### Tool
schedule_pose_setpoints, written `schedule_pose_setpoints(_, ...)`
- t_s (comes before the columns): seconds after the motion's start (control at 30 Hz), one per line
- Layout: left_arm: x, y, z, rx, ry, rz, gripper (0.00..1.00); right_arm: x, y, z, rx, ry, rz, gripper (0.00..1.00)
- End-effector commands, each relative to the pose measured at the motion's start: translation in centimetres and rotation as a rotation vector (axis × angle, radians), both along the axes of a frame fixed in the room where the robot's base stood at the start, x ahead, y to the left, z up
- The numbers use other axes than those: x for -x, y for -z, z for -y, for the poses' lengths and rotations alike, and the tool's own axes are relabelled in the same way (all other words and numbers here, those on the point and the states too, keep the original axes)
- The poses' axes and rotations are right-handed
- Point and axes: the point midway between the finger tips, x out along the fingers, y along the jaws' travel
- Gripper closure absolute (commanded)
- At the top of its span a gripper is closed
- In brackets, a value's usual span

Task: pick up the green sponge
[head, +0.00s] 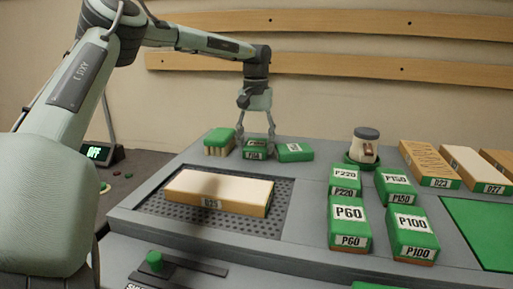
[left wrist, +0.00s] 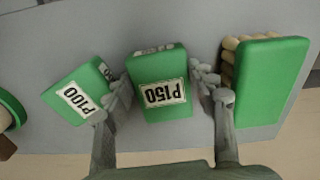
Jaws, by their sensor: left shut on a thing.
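A green sponge-like block labelled P150 (left wrist: 158,88) is between the fingers of my left gripper (left wrist: 163,82). In the head view this block (head: 255,148) is at the back of the bench, and my left gripper (head: 257,146) reaches down around it from above. The gripper is shut on it, one finger at each side. The block looks at bench level; I cannot tell whether it touches the surface. A green block labelled P100 (left wrist: 80,92) lies tilted on one side, and a green-topped piece with beige pegs (left wrist: 270,80) is on the other. My right gripper is not in view.
Several labelled green blocks, including P60 (head: 348,222), stand in the middle right. A jar (head: 364,146) is behind them. A beige block (head: 218,192) lies on the perforated plate (head: 285,200). Wooden rails (head: 340,66) run along the wall.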

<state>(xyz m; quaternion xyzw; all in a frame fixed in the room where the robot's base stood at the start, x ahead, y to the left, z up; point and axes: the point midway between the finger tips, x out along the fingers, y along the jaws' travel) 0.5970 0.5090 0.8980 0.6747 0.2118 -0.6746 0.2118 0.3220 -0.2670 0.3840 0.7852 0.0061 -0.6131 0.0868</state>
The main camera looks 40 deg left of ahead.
Motion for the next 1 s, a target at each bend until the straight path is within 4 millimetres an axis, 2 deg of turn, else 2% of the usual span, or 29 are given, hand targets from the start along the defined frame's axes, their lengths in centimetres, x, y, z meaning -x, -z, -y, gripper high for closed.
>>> schedule_pose_setpoints(0.27,-0.1,-1.1,0.0,-0.001,0.000,0.002,0.66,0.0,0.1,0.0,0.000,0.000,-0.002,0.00)
schedule_pose_setpoints(0.47,-0.1,-4.1,0.0,-0.001,0.000,0.004,0.66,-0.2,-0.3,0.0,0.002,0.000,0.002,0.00)
schedule_pose_setpoints(0.8,5.8,-7.7,-1.2,0.002,0.001,0.005,0.66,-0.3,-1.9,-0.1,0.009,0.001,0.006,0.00)
schedule_pose_setpoints(1.0,8.7,-9.4,-1.8,0.002,0.000,0.004,0.66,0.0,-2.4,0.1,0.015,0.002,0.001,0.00)
